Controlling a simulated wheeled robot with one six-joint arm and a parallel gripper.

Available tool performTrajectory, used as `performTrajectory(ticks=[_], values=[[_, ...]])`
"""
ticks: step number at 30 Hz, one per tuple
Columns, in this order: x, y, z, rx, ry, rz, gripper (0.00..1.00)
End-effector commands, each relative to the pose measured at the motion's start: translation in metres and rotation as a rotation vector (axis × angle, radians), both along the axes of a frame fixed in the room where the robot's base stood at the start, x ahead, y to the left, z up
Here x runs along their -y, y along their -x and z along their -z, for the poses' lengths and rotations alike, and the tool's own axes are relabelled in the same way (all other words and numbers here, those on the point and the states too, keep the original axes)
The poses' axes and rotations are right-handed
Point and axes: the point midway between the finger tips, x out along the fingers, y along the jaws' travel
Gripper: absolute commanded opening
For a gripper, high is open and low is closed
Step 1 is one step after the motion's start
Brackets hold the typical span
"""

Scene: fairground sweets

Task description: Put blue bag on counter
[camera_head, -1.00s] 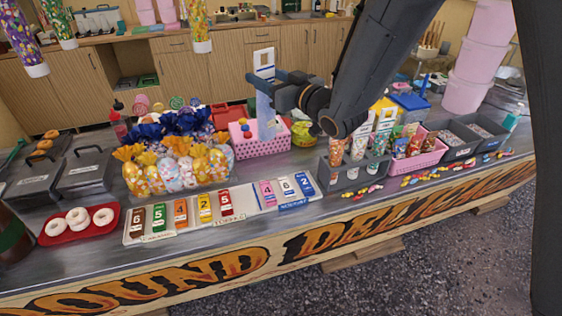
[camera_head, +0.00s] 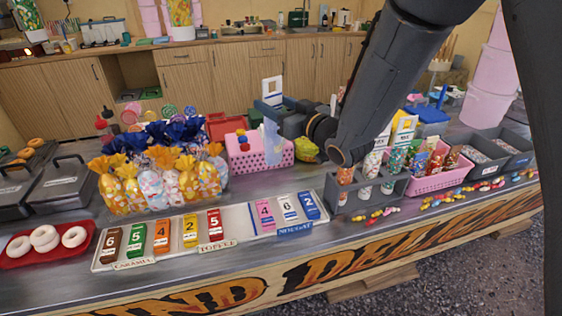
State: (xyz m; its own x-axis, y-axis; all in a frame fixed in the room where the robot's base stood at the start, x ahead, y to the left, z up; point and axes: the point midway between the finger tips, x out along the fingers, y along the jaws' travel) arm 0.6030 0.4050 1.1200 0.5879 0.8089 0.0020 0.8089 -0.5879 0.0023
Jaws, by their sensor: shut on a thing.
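The blue bag (camera_head: 271,142) has a pale blue see-through body and a white header card (camera_head: 271,88) on top. My gripper (camera_head: 271,106) is shut on it between card and body, and the bag hangs roughly upright. In the picture its lower end overlaps the pink dotted basket (camera_head: 243,163) on the counter (camera_head: 268,186). I cannot tell whether the bag is in front of the basket or above it, or whether it touches anything.
Wrapped sweet bags (camera_head: 155,188) stand left of the basket. A grey rack of sweet cones (camera_head: 355,201) and a pink basket (camera_head: 440,182) are to the right. A numbered tray (camera_head: 236,236) lies at the front. A bare counter strip lies between tray and basket.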

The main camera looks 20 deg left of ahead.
Motion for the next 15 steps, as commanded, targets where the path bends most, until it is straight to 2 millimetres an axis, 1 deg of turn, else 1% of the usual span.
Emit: performTrajectory(ticks=[1, 6, 15], values=[[0.0, 0.001, 0.009, -0.005, 0.002, 0.0, 0.23], [0.0, 0.0, 0.032, -0.003, 0.0, 0.001, 0.23], [0.002, -0.001, 0.054, -0.003, 0.0, 0.004, 0.23]])
